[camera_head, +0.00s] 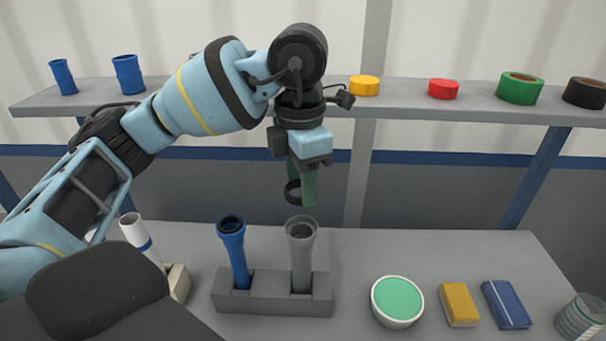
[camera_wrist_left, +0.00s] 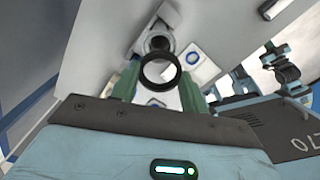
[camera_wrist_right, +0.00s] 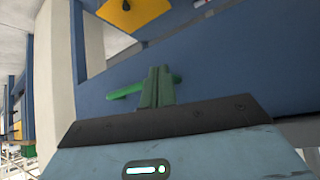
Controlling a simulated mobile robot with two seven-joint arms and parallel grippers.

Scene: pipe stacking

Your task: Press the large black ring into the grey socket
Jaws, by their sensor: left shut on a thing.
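The black ring (camera_head: 292,191) is held in the green fingers of my left gripper (camera_head: 303,188). It hangs above the grey socket (camera_head: 301,250), apart from it and slightly left of its mouth. The socket stands upright in a grey block (camera_head: 265,305), beside a blue pipe (camera_head: 235,255). In the left wrist view the ring (camera_wrist_left: 160,71) sits between the two fingers, its opening facing the camera. A grey round mouth (camera_wrist_left: 158,43) shows beyond it. My right gripper (camera_wrist_right: 157,85) has its green fingers together with nothing seen between them; it is outside the head view.
A white pipe with a blue band (camera_head: 141,238) leans at left. A green-topped round tub (camera_head: 397,301), yellow block (camera_head: 459,304), blue block (camera_head: 507,304) and glass jar (camera_head: 583,318) lie at right. The shelf (camera_head: 420,110) behind holds blue cups and coloured rolls.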

